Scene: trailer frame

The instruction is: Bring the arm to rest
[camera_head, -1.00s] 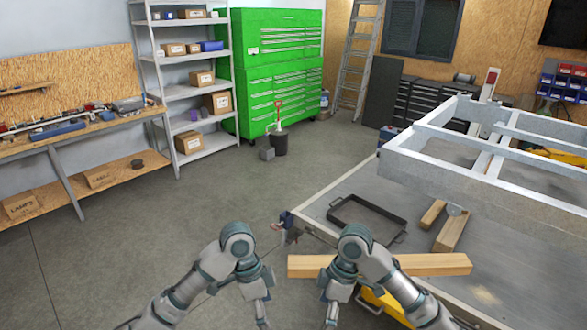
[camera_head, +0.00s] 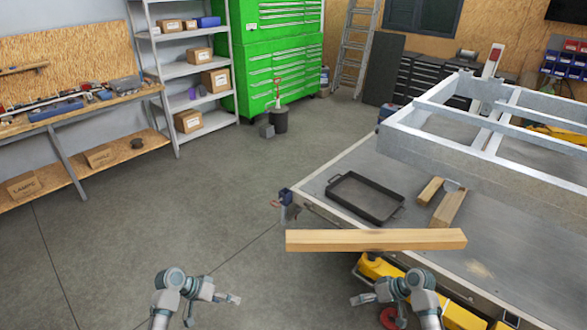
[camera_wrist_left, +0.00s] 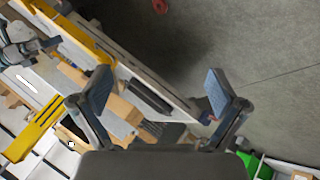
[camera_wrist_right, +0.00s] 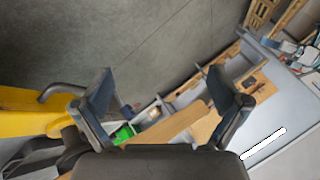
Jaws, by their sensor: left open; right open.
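My left arm (camera_head: 172,282) is folded low at the bottom left of the head view, over the floor. Its gripper (camera_wrist_left: 158,92) is open and empty in the left wrist view, with the fingers wide apart. My right arm (camera_head: 412,285) is folded low at the bottom right, in front of the metal table (camera_head: 502,258). Its gripper (camera_wrist_right: 162,90) is open and empty in the right wrist view. Both arms are apart from the long wooden beam (camera_head: 375,240), which lies across the table's near left edge, its left end overhanging.
A grey trailer frame (camera_head: 470,160) stands on the table. A black tray (camera_head: 340,193) and wooden pieces (camera_head: 447,208) lie there too. A yellow object (camera_head: 380,268) is below the table edge. Floor on the left is clear, with shelves (camera_head: 186,68) and a workbench (camera_head: 70,113) beyond.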

